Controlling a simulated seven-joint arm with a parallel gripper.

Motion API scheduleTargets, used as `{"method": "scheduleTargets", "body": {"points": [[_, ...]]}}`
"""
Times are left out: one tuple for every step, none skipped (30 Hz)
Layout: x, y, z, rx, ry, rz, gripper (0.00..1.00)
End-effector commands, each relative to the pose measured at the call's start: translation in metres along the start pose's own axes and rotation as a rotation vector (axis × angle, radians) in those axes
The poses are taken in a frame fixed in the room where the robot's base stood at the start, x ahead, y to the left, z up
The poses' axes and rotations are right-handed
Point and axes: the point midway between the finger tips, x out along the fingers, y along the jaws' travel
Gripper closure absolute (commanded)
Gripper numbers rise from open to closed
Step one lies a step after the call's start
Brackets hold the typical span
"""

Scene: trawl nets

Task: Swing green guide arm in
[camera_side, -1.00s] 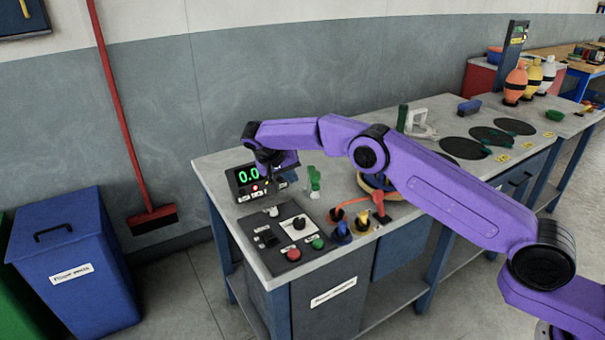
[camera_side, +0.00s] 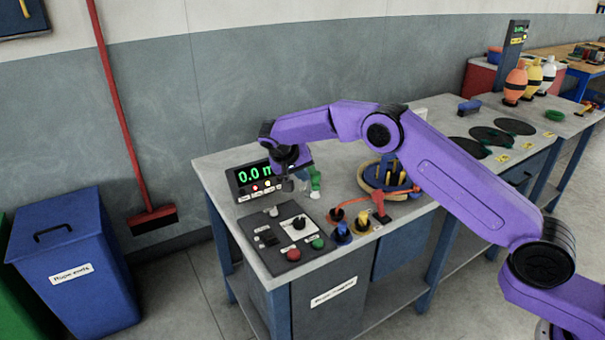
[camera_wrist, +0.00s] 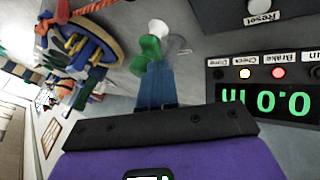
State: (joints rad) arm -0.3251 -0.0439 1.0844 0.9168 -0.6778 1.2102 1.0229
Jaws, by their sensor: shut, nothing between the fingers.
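The green guide arm (camera_side: 315,181) is a small upright green piece on the bench, right of the digital display, partly hidden by my wrist in the side view. In the wrist view the green piece (camera_wrist: 146,48) lies just beyond my fingertips, with a white rounded part beside it. My gripper (camera_wrist: 157,68) is shut and empty, its blue fingers together. Fingertips and green piece overlap in the picture; I cannot tell if they touch. In the side view my gripper (camera_side: 287,185) is low, between the display and the green piece.
The display box (camera_side: 250,180) stands close left of my gripper. A control panel (camera_side: 290,235) with knobs and red and green buttons lies in front. A round wooden-rimmed reel with yellow pegs (camera_side: 368,185) and a red lever (camera_side: 379,205) stand to the right.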

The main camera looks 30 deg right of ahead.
Motion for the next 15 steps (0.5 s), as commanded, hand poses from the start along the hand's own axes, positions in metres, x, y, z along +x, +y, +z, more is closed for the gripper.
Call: {"method": "scheduleTargets", "body": {"points": [[-0.0001,0.0003,0.0001,-0.002,0.001,-0.001,1.00],[-0.0001,0.0006,0.0002,-0.004,0.002,-0.001,1.00],[0.0000,0.0010,0.0005,-0.007,0.003,-0.002,1.00],[0.0001,0.0014,0.0006,-0.010,0.005,-0.004,1.00],[0.0001,0.0017,0.0007,-0.013,0.007,-0.006,1.00],[0.0005,0.0026,0.0012,-0.020,0.010,-0.009,1.00],[0.0006,0.0034,0.0016,-0.025,0.012,-0.011,1.00],[0.0005,0.0041,0.0016,-0.030,0.016,-0.014,1.00],[0.0008,0.0052,0.0021,-0.039,0.020,-0.019,1.00],[0.0012,0.0059,0.0026,-0.044,0.022,-0.021,1.00],[0.0016,0.0062,0.0029,-0.049,0.024,-0.024,1.00],[0.0016,0.0068,0.0030,-0.054,0.028,-0.028,1.00],[0.0017,0.0078,0.0034,-0.060,0.030,-0.030,1.00],[0.0019,0.0086,0.0037,-0.066,0.033,-0.033,1.00],[0.0025,0.0098,0.0042,-0.076,0.039,-0.038,1.00]]}}
